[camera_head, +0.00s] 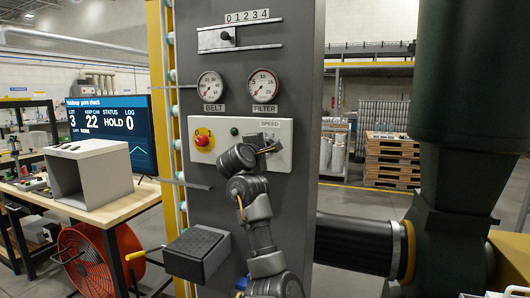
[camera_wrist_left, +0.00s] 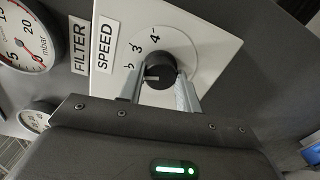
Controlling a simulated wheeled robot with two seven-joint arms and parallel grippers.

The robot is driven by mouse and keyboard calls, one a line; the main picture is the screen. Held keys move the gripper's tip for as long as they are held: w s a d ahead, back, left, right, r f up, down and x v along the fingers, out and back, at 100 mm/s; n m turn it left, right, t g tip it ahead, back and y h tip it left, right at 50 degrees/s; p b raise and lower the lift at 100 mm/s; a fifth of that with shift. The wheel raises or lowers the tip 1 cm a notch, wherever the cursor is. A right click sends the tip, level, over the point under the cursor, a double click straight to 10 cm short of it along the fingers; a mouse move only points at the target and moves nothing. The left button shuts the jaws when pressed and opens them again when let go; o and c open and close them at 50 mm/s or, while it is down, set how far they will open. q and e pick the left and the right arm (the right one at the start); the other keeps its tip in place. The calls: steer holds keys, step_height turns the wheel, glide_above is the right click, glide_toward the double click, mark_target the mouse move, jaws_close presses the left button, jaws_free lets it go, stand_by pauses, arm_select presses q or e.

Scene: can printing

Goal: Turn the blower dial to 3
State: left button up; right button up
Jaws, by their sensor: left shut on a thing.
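The dial (camera_wrist_left: 160,70) is a round black knob on a white plate (camera_wrist_left: 205,35) labelled SPEED. The digits 3 and 4 read clearly beside it in the left wrist view; another mark near the left finger is partly cut off. A pale mark on the knob points left in that view, below the 3. My left gripper (camera_wrist_left: 160,92) is shut on the dial, one finger on each side. In the head view the left gripper (camera_head: 268,146) is at the panel's right end and largely hides the dial. My right gripper is not in view.
A red button (camera_head: 201,140) and a green button (camera_head: 234,131) sit left of the dial. Above are the BELT gauge (camera_head: 211,85), the FILTER gauge (camera_head: 263,86) and a slider (camera_head: 228,36) under a 0-to-4 scale. A dark box (camera_head: 197,252) juts out low at the left.

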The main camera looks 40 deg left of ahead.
arm_select(q)
steer(key=shift+m+b, duration=0.6)
steer(key=shift+m, duration=2.9)
steer(key=o, duration=1)
steer(key=b+v, duration=0.2)
steer(key=v, duration=0.8)
steer(key=shift+s+d+b, duration=0.25)
steer(key=shift+s+b, duration=0.1)
